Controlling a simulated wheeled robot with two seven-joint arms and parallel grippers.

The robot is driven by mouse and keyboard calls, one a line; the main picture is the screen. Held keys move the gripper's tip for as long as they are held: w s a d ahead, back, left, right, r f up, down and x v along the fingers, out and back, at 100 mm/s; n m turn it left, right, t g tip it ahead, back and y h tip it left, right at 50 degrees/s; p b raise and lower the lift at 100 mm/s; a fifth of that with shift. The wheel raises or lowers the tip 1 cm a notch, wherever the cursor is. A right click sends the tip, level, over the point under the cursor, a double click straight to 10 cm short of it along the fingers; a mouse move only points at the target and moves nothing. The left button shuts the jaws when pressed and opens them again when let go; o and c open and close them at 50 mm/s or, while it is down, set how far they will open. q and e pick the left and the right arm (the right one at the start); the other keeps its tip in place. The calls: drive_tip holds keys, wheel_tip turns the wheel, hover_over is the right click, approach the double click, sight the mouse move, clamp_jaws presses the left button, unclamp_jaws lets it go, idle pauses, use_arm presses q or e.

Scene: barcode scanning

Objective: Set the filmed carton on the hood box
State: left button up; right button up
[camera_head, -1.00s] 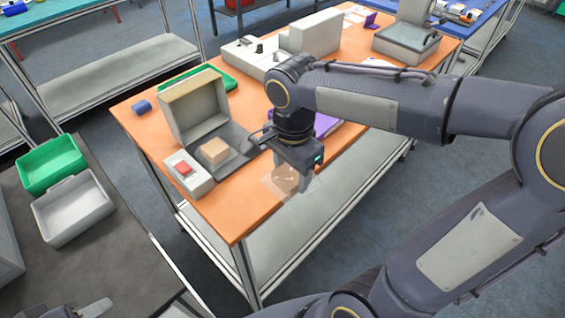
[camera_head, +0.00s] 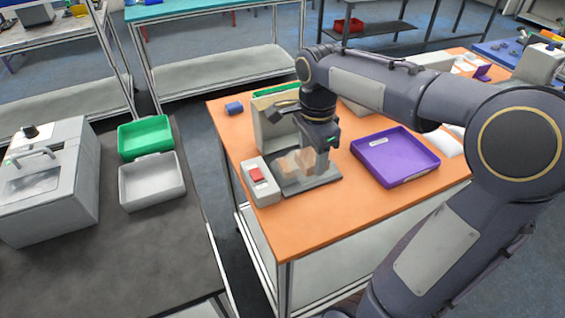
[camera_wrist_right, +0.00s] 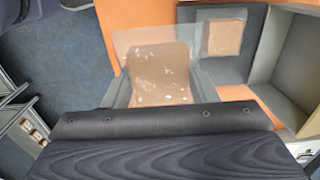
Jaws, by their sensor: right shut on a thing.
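My right gripper (camera_head: 318,158) is shut on the filmed carton (camera_head: 305,160), a small brown carton with clear film around it. In the right wrist view the filmed carton (camera_wrist_right: 160,72) sits between the fingers, the film spreading past its edges. Behind it in the head view, a second brown carton, clearer in the right wrist view (camera_wrist_right: 224,37), rests on the dark plate of an open-lidded grey device. A grey box with a sloped window and top handle (camera_head: 70,190), which looks like the hood box, stands on the dark table at far left. My left gripper is out of view.
The orange table (camera_head: 330,215) also holds a red-buttoned unit (camera_head: 262,190), a purple tray (camera_head: 395,165) and a blue roll (camera_head: 234,108). Green (camera_head: 145,137) and grey bins (camera_head: 152,195) stand beside the grey box. A floor gap separates the tables.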

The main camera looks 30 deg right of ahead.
drive_tip(key=w+d+f+p, duration=0.1)
drive_tip(key=w+d+f, duration=0.1)
drive_tip(key=w, duration=0.1)
drive_tip(key=w+d+f+p, duration=0.1)
drive_tip(key=w+d+f, duration=0.2)
drive_tip(key=w+d+f+p, duration=0.1)
drive_tip(key=w+d+f, duration=0.2)
drive_tip(key=shift+w+d+f, duration=0.1)
drive_tip(key=shift+w+f, duration=0.1)
drive_tip(key=shift+w, duration=0.1)
drive_tip(key=shift+w+d+f, duration=0.35)
drive_tip(key=shift+w+f, duration=0.1)
drive_tip(key=shift+f, duration=0.3)
wheel_tip(320, 180, down, 3)
drive_tip(key=shift+f, duration=0.1)
drive_tip(key=shift+f, duration=0.15)
drive_tip(key=o, duration=1)
